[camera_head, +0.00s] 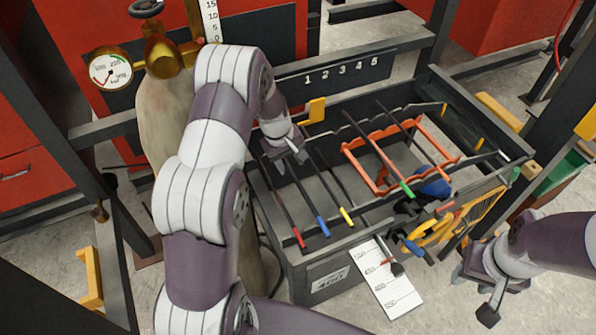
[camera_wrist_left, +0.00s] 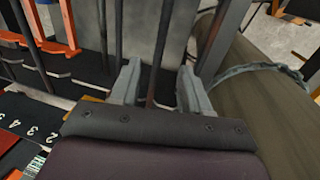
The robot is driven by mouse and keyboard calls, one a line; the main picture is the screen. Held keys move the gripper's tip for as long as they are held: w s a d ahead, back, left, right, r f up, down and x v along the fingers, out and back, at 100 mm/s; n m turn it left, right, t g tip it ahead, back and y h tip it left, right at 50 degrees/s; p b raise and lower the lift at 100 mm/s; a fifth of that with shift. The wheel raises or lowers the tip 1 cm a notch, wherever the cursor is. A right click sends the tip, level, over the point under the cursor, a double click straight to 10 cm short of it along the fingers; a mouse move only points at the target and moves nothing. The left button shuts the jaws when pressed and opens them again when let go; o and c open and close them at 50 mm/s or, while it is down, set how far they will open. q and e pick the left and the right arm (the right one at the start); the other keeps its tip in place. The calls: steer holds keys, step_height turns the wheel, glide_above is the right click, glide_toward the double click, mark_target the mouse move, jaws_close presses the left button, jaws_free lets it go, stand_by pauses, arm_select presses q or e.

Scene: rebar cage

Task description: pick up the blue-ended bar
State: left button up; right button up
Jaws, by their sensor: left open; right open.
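The blue-ended bar (camera_head: 316,213) lies in the dark crate between the red-ended bar (camera_head: 291,222) and the yellow-ended bar (camera_head: 338,200), its blue end toward the crate's near edge. My left gripper (camera_head: 284,154) is open over the far ends of these bars and hides part of them. In the left wrist view its open fingers (camera_wrist_left: 160,88) stand either side of a dark bar (camera_wrist_left: 160,55); its coloured end is out of view, so I cannot tell which bar it is. My right gripper (camera_head: 478,290) is open and empty at the lower right, away from the bars.
An orange rack (camera_head: 378,176) and a green-ended bar (camera_head: 408,188) are in the crate's right part. A plate numbered 1 to 5 (camera_head: 340,77) stands behind the crate (camera_head: 345,240). A gas cylinder (camera_head: 165,125) stands close to its left. Tools (camera_head: 425,220) crowd the right front.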

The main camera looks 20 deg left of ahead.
mark_target(295, 178)
arm_select(q)
steer(key=p+x, duration=0.1)
steer(key=x, duration=0.1)
steer(key=p+x, duration=0.1)
steer(key=x, duration=0.1)
steer(key=p+x, duration=0.1)
steer(key=x, duration=0.2)
steer(key=shift+w+a, duration=0.15)
steer(key=shift+w, duration=0.2)
steer(key=shift+s, duration=0.4)
steer(key=shift+s+r, duration=0.1)
steer(key=shift+c, duration=0.8)
steer(key=c, duration=0.6)
jaws_close()
arm_select(e)
steer(key=r, duration=0.1)
steer(key=w+r, duration=0.1)
steer(key=shift+a+r, duration=0.1)
steer(key=shift+r, duration=0.3)
